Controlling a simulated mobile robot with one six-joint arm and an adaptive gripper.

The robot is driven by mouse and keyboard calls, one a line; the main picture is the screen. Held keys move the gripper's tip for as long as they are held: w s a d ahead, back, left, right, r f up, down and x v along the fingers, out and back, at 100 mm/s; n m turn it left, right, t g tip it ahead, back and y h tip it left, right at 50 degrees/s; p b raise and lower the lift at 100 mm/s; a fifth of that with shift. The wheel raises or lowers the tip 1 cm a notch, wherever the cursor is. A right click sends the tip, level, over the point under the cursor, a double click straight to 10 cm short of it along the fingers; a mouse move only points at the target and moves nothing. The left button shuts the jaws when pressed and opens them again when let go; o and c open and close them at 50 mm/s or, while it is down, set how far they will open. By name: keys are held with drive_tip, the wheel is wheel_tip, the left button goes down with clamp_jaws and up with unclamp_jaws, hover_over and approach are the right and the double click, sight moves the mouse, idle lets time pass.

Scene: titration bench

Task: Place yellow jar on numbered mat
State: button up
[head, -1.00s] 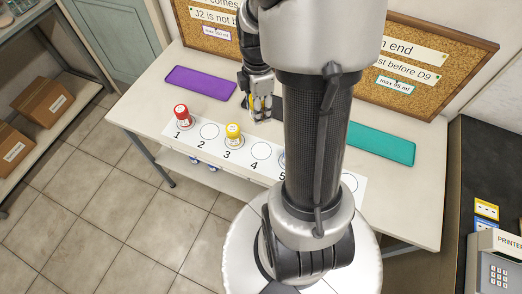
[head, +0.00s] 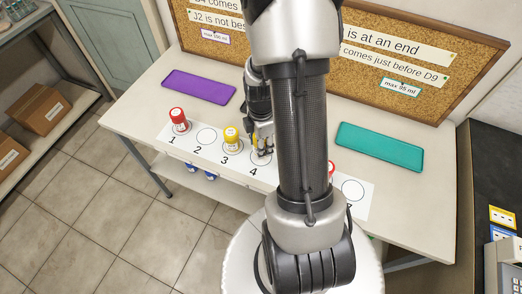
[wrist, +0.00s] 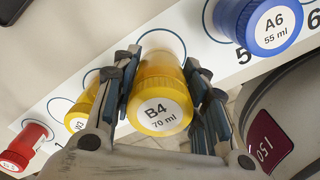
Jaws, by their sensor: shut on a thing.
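My gripper (head: 262,157) is shut on the yellow jar (wrist: 160,92) labelled B4, 70 ml, with a finger on each side in the wrist view. The jar is over circle 4 of the white numbered mat (head: 186,143); its base is partly hidden, and I cannot tell whether it touches. In the head view my gripper mostly hides it. Another yellow jar (head: 231,138) stands at circle 3; it also shows in the wrist view (wrist: 77,122), partly behind a finger.
A red jar (head: 178,121) stands at circle 1; circle 2 is empty. A blue jar (wrist: 262,22) labelled A6 stands at circle 5. Another red jar (head: 332,168) is partly hidden by my arm. Purple (head: 198,86) and teal (head: 379,147) mats lie behind.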

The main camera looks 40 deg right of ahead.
drive_tip(key=shift+f+b, duration=0.5)
drive_tip(key=shift+f, duration=1.15)
drive_tip(key=shift+f, duration=0.2)
drive_tip(key=o, duration=1.1)
